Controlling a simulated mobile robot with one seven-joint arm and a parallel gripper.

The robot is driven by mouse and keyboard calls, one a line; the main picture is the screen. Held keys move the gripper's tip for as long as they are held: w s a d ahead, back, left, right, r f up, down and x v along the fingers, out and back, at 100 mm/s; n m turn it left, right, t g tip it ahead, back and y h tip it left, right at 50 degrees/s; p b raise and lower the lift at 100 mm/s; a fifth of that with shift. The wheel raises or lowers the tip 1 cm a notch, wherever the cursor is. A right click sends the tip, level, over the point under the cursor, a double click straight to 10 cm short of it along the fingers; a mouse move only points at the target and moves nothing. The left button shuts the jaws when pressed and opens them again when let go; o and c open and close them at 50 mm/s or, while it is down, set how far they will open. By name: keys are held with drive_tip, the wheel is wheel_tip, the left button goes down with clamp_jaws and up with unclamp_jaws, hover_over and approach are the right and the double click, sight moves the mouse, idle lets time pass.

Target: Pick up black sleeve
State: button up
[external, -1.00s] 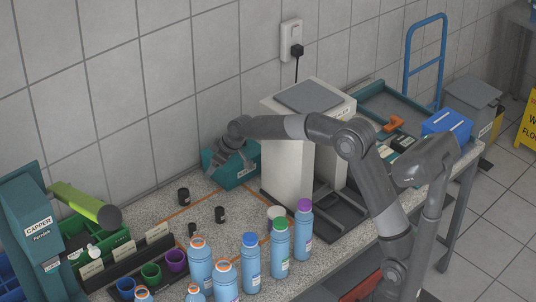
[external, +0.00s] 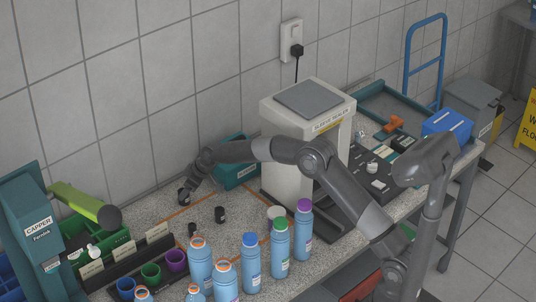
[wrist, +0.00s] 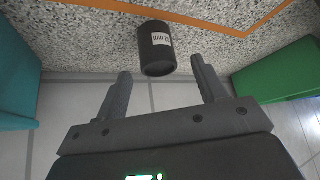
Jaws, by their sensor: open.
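A small black sleeve (external: 184,197), a short dark cylinder, stands on the speckled worktop near the wall. In the wrist view the black sleeve (wrist: 157,46) shows a white label and sits just beyond the fingertips, centred on the gap between them. My gripper (external: 187,188) is open and empty, right at this sleeve in the external view. In the wrist view both fingers of my gripper (wrist: 161,74) are spread with clear space between them. Two more black sleeves (external: 220,214) stand nearer the bottles, one of them further left (external: 192,229).
A teal bin (external: 236,175) stands close on the right, beside the white sleeve sealer (external: 283,150). A green tray (external: 110,240) and the capper (external: 42,235) are at left. Several blue bottles (external: 251,268) line the front. The tiled wall is close behind.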

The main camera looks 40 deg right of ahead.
drive_tip(key=shift+x, duration=2.6)
drive_tip(key=shift+d, duration=0.1)
drive_tip(key=shift+c, duration=0.3)
drive_tip(key=c, duration=1)
